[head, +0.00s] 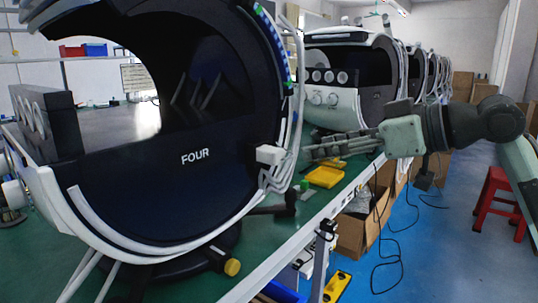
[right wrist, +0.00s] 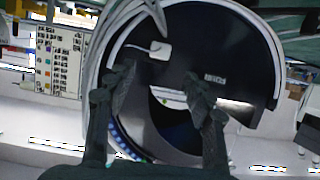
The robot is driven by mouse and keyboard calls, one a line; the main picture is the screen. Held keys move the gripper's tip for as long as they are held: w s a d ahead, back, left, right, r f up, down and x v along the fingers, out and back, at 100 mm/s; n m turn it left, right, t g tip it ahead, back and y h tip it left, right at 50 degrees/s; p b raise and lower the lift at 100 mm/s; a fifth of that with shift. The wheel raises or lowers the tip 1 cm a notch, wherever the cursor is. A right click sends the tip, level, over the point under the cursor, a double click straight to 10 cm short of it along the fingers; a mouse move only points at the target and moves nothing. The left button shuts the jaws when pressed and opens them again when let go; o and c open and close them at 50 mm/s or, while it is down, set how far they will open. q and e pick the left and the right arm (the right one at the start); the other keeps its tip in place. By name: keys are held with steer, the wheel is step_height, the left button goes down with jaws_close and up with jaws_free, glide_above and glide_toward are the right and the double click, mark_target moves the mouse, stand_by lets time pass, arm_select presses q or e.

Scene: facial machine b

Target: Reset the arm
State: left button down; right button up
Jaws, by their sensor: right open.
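A large black and white facial machine (head: 190,190) marked FOUR stands on the green workbench at left and centre in the head view. Its black body (right wrist: 215,50) also fills much of the right wrist view. My right arm comes in from the right, and my right gripper (head: 308,150) points left toward the machine's cable side. In the right wrist view the right gripper (right wrist: 160,88) is open and empty, its two fingers spread in front of the machine. A small white box (head: 269,154) with cables is on the machine's side, close to the fingertips. My left gripper is not in view.
More white and black machines (head: 345,80) stand in a row behind on the bench (head: 272,258). A yellow tray (head: 325,177) lies below the right gripper. Cardboard boxes (head: 352,236) and black cables are on the blue floor, with a red stool (head: 495,200) at right.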

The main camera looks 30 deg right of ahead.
steer(key=w+d+f+m+g+h, duration=0.15)
steer(key=d+f, duration=0.25)
steer(key=f, duration=0.5)
steer(key=w+d+f+m+h, duration=0.2)
steer(key=w+d+f+m, duration=0.15)
steer(key=f, duration=0.55)
step_height(320, 180, down, 19)
steer(key=s+m+g+h, duration=0.1)
steer(key=s+g, duration=0.1)
steer(key=g, duration=0.1)
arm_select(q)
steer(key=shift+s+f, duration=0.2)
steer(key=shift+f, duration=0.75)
arm_select(e)
steer(key=s+a+f+n+g, duration=0.1)
steer(key=s+a+f, duration=0.4)
steer(key=f, duration=0.4)
steer(key=s+a+f+n+g+h, duration=0.1)
steer(key=s+a+f, duration=0.4)
steer(key=f, duration=0.5)
steer(key=s+a+f+n+g+h, duration=0.1)
steer(key=s+a+f+g, duration=0.2)
steer(key=f, duration=0.7)
steer(key=s+a, duration=0.2)
steer(key=s, duration=0.2)
steer(key=shift+s+f, duration=0.15)
steer(key=shift+f, duration=0.05)
